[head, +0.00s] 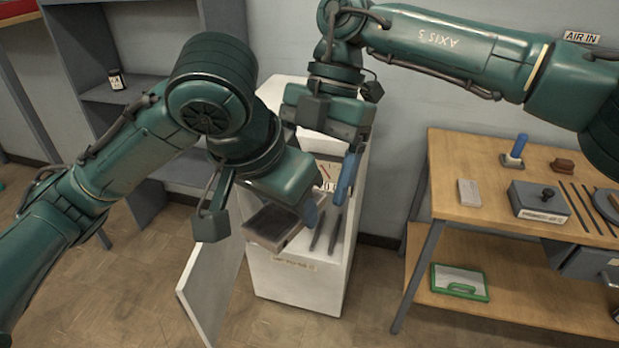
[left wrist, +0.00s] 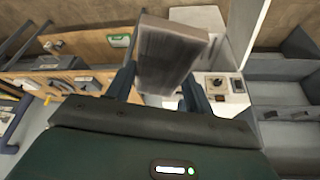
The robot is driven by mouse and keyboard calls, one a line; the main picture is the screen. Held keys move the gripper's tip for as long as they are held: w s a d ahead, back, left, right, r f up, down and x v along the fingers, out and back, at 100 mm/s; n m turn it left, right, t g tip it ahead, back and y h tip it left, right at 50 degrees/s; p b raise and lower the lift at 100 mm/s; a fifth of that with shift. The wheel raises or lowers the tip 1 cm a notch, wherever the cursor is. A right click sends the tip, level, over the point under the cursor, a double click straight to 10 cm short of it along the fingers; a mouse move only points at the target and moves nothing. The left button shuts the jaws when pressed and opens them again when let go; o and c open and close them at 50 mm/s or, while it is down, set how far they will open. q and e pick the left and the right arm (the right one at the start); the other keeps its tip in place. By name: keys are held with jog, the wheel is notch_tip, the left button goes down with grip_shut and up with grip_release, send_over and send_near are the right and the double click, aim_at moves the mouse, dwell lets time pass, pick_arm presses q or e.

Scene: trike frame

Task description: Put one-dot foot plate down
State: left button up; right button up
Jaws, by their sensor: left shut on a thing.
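A grey, block-like plate (head: 273,224) with a dark upper face is held between the fingers of my left gripper (head: 262,218), above the front left of a white cabinet (head: 300,285). It also shows in the left wrist view (left wrist: 168,55), tilted between the two fingers. I see no dot on it, so I cannot tell its marking. My right gripper (head: 335,165) hangs over the back of the cabinet. One blue finger shows; the other is hidden, so its opening is unclear.
Two dark bars (head: 323,230) lie on the cabinet top, with a dial panel behind. A white panel (head: 212,280) stands out at the cabinet's lower left. A wooden bench (head: 465,220) with blocks and tools is at right, grey shelves (head: 120,92) at left.

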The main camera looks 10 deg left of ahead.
jog(key=shift+x, duration=0.9)
jog(key=c, duration=1.2)
pick_arm(q)
jog(key=o, duration=1.3)
jog(key=shift+c, duration=0.2)
pick_arm(e)
jog(key=shift+r, duration=0.1)
jog(key=shift+c, duration=0.2)
